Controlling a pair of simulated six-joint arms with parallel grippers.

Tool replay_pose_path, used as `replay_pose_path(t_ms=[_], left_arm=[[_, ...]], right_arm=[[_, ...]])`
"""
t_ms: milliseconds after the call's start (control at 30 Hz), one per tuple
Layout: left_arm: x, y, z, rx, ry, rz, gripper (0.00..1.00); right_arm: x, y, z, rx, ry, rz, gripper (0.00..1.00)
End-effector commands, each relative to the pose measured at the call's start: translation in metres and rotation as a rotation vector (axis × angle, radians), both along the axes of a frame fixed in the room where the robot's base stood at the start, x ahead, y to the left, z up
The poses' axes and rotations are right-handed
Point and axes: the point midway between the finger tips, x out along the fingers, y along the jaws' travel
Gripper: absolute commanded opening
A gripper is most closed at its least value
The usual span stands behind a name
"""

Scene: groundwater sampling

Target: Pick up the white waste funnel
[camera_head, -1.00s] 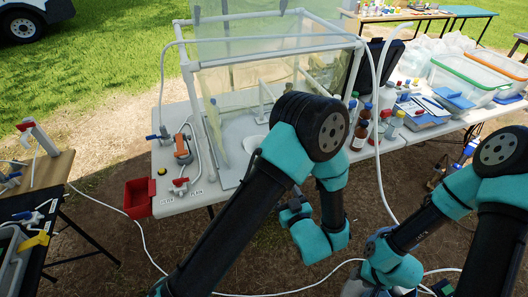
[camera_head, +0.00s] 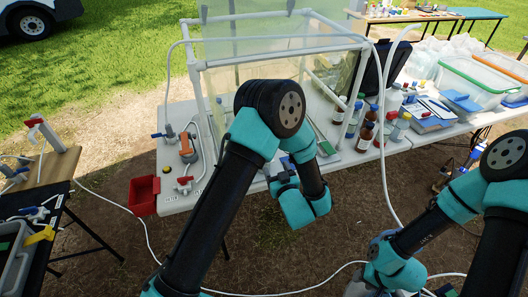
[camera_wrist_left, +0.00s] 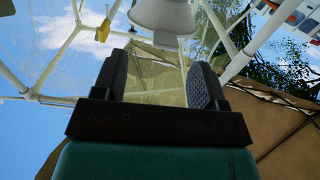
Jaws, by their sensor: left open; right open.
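The white funnel (camera_wrist_left: 165,16) shows at the top of the left wrist view, partly cut off by the frame edge. My left gripper (camera_wrist_left: 157,68) is open and empty, its two dark fingers pointing up the picture toward the funnel's narrow lower part. The funnel is beyond and between the fingertips; whether they touch it I cannot tell. In the head view my left arm hides the funnel and the left gripper's fingers. My right arm is at the lower right of the head view; its gripper's fingers are not visible.
A clear enclosure with a white pipe frame (camera_head: 195,65) stands on the white table (camera_head: 172,205). Bottles (camera_head: 365,133) stand to its right. Valves (camera_head: 187,148) and a red bin (camera_head: 143,194) are at the table's left end. A white hose (camera_head: 380,165) hangs down at the right.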

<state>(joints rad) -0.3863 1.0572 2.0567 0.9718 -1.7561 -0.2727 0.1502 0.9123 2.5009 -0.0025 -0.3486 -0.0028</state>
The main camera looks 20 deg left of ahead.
Motion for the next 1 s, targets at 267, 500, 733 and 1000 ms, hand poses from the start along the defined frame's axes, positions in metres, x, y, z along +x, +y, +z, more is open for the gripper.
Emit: replay_pose_path(t_ms=[267,500,733,1000], left_arm=[[0.009,0.006,0.0,0.0,0.001,-0.001,0.66],[0.011,0.008,0.0,0.0,0.001,0.0,0.66],[0.028,0.027,-0.003,-0.001,0.0,0.003,0.66],[0.048,0.041,-0.003,0.001,0.001,0.0,0.66]], right_arm=[[0.0,0.0,0.0,0.0,0.0,0.0,0.43],[0.0,0.0,0.0,0.0,0.0,0.0,0.43],[0.0,0.0,0.0,0.0,0.0,0.0,0.43],[0.0,0.0,0.0,0.0,0.0,0.0,0.43]])
